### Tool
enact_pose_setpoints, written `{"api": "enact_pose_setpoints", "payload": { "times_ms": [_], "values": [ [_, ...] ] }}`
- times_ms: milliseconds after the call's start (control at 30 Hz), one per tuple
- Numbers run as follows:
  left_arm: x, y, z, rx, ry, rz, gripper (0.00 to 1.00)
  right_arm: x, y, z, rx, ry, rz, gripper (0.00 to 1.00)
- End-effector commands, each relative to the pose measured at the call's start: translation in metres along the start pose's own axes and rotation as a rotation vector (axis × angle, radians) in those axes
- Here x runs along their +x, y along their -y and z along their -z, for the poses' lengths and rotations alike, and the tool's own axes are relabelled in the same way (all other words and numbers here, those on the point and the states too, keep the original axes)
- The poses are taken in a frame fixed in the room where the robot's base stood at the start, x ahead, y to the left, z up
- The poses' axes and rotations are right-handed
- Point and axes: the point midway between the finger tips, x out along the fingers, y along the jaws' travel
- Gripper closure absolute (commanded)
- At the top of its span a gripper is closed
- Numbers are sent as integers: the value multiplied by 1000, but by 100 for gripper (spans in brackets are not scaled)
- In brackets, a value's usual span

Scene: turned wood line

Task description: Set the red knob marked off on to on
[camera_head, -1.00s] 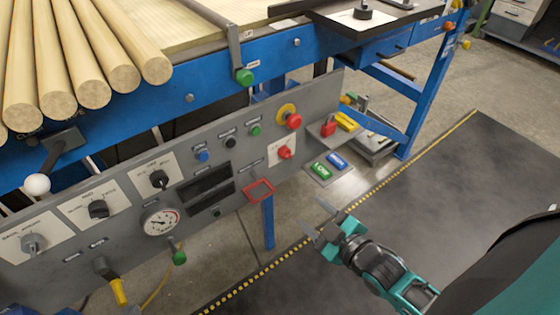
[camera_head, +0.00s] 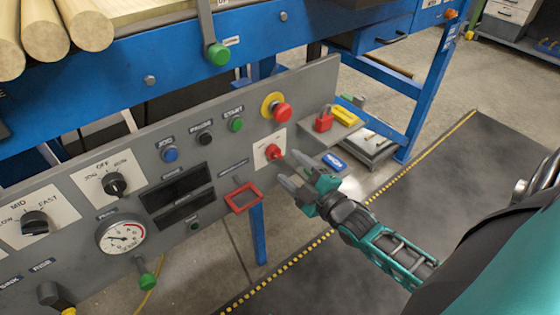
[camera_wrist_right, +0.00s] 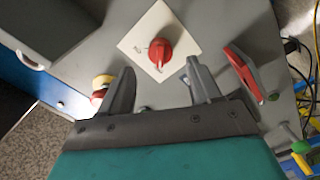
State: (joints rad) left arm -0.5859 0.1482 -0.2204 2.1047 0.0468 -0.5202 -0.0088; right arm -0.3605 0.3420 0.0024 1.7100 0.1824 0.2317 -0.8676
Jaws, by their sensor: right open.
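The red knob (camera_head: 273,152) sits on a white plate (camera_head: 265,140) on the sloping grey control panel (camera_head: 100,220). It also shows in the right wrist view (camera_wrist_right: 160,52), just beyond the fingertips and roughly between them. The markings beside it are too small to read. My right gripper (camera_head: 287,167) is open and empty, close in front of the knob and apart from it. Its two fingers show spread in the right wrist view (camera_wrist_right: 160,75). My left gripper is not in view.
A red-and-yellow emergency button (camera_head: 281,112) is above the knob. A red square frame (camera_head: 243,198) sticks out below left. A small shelf (camera_head: 338,128) with a red padlock (camera_head: 323,122) is at the right. A pressure gauge (camera_head: 121,237) and black selectors are farther left. The floor mat (camera_head: 440,190) is clear.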

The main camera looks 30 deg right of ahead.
Motion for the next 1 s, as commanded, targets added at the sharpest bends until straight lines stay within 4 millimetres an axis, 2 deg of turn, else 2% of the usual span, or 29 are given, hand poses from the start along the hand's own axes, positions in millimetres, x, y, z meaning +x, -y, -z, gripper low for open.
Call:
{"api": "enact_pose_setpoints", "payload": {
  "times_ms": [100,300,700,1000],
  "values": [
    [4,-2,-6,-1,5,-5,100,23,1,-1,0,-2,-3,37],
    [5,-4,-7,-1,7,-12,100,44,1,-1,-1,0,-1,37],
    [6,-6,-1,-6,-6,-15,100,51,0,0,1,1,1,37],
    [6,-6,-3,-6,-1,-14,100,51,0,0,1,1,1,65]
  ]
}}
